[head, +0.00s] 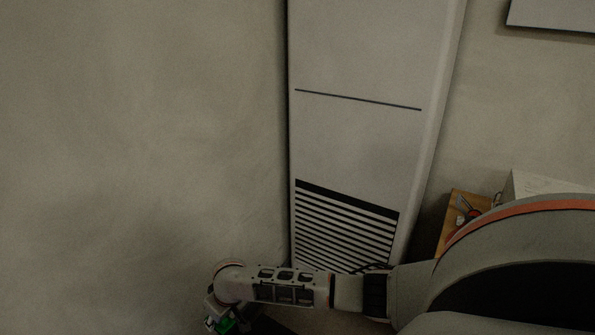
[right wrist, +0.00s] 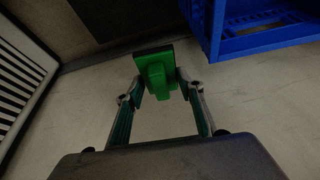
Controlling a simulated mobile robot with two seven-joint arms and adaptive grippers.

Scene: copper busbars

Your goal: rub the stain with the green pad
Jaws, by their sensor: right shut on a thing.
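The green pad (right wrist: 155,72) has a raised green grip block on a flat plate with a dark edge. My right gripper (right wrist: 162,85) is shut on the grip block, one finger on each side, in the right wrist view. In the head view my right arm reaches in from the right, and the right gripper (head: 218,318) is at the bottom edge with a bit of the green pad (head: 226,325) showing. The pad's underside is hidden. I cannot make out a stain in either view. My left gripper is not in view.
A tall pale cabinet (head: 365,140) with a dark slatted vent stands against the plain wall (head: 140,130); its slats also show in the right wrist view (right wrist: 20,75). A blue crate (right wrist: 260,42) is at the upper right there. An orange-brown box (head: 455,212) stands right of the cabinet.

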